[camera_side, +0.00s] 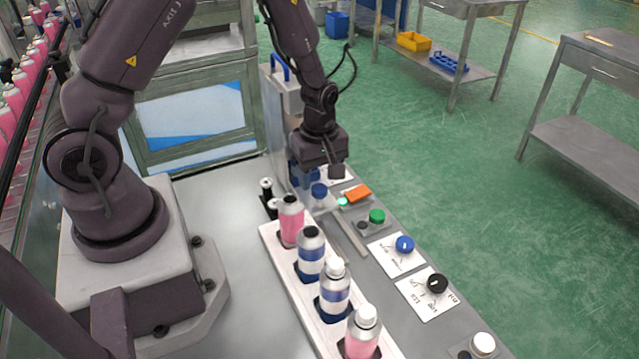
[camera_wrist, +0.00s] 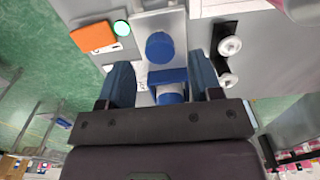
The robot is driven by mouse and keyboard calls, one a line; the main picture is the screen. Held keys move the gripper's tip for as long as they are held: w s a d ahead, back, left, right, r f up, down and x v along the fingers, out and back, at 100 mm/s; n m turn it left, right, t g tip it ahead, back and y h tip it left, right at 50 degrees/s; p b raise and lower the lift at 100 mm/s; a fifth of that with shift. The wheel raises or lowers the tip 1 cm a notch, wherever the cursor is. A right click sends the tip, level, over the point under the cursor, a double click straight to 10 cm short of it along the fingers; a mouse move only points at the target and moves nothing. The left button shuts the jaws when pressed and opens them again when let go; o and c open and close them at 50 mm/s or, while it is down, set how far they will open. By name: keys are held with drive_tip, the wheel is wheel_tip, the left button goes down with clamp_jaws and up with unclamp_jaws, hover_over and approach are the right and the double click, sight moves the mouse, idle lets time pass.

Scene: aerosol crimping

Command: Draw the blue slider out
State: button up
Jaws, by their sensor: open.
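My gripper (camera_side: 318,174) is low over the station at the near end of the tall grey machine. In the wrist view its two dark blue fingers (camera_wrist: 158,64) stand wide apart with nothing gripped. A round blue knob (camera_wrist: 160,46) on a pale plate lies just past the fingertips, roughly centred on the gap; the blue knob also shows in the side view (camera_side: 319,189). A blue block (camera_wrist: 168,80) sits between the fingers, apart from both. I cannot tell for sure which blue part is the slider, or how far it is drawn out.
An orange block (camera_side: 357,193) and a lit green lamp (camera_side: 342,202) are close by on the right. A white rack (camera_side: 272,238) with several spray cans stands in front. Small black holders (camera_side: 266,187) stand on the left.

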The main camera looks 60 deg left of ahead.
drive_tip(key=shift+f, duration=1.45)
drive_tip(key=shift+c, duration=0.4)
clamp_jaws()
drive_tip(key=shift+d, duration=6.35)
drive_tip(key=shift+c, duration=1.2)
unclamp_jaws()
drive_tip(key=o, duration=0.3)
drive_tip(key=shift+a, duration=0.1)
